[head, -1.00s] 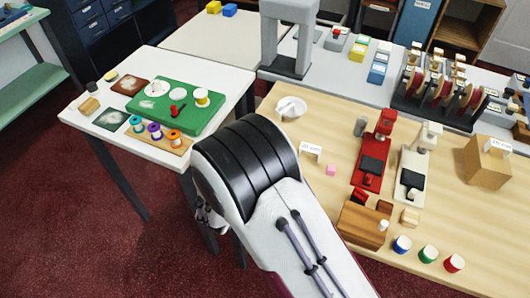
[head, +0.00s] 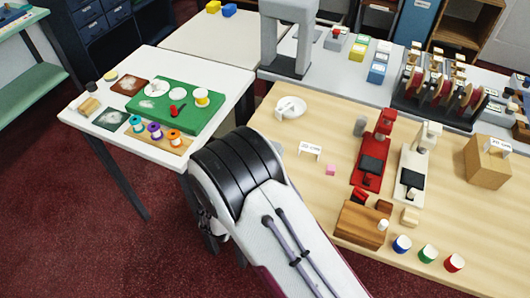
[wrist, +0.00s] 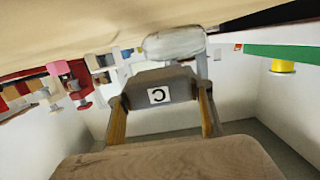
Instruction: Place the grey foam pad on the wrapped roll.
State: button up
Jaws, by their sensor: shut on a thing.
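My gripper (wrist: 162,108) is shut on a dark grey block with a white letter label, which I take to be the grey foam pad (wrist: 137,88). A yellowish finger lies on each side of it. The wrist picture is upside down. A pale, glossy, rounded thing (wrist: 174,43) shows beyond the pad, against the tabletop; I cannot tell whether it is the wrapped roll or the white dish. In the head view my arm hides the pad and the fingertips. I cannot make out the wrapped roll for certain there.
The wooden table (head: 340,110) carries a white dish (head: 290,107), a folded card (head: 310,150), a small pink block (head: 331,170), a red stand (head: 374,153) and a wooden block (head: 361,225). A white table at left holds a green board (head: 180,117) and spools.

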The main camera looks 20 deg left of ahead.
jog(key=shift+f, duration=0.45)
jog(key=shift+f, duration=0.15)
jog(key=o, duration=0.8)
jog(key=s, duration=0.4)
jog(key=s+r, duration=0.1)
jog(key=s, duration=0.3)
jog(key=s+r, duration=0.1)
jog(key=s, duration=0.3)
jog(key=shift+w, duration=0.2)
dwell(0.5)
